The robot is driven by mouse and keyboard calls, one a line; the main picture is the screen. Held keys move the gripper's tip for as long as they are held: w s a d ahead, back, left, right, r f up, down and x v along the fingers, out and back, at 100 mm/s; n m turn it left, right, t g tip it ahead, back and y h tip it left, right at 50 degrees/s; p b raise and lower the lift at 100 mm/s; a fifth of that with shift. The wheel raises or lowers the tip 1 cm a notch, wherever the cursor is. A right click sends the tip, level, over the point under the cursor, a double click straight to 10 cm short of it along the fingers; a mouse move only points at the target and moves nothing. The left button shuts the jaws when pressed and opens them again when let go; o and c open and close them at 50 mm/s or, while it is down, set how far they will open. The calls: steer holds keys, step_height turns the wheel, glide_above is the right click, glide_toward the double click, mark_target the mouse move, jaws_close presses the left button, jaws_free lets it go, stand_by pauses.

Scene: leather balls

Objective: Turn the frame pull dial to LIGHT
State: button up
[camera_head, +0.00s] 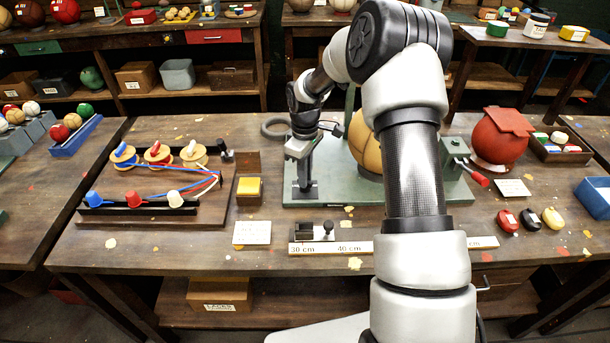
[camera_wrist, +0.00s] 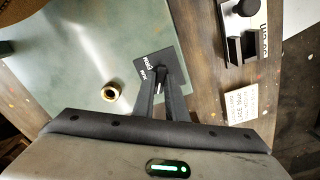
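The frame pull dial sits on a small black plate with white lettering (camera_wrist: 146,66) on the green base. One printed word looks like FIRM; the other marks are too small to read. My gripper (camera_wrist: 160,76) points down over this plate, its dark fingertips close together where the dial's knob would be. The knob is largely hidden by the fingers, and its pointing direction cannot be read. In the head view my gripper (camera_head: 304,184) stands upright over the plate at the left end of the green base. Whether the fingers are closed on the knob is not clear.
The green base (camera_head: 335,192) carries a tan ball (camera_head: 365,142) and a clamp with a red handle (camera_head: 478,176). A spool board (camera_head: 150,210) lies left.

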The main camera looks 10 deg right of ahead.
steer(key=o, duration=0.4)
steer(key=shift+c, duration=0.2)
steer(key=shift+r, duration=0.1)
step_height(320, 180, up, 17)
steer(key=shift+r, duration=0.15)
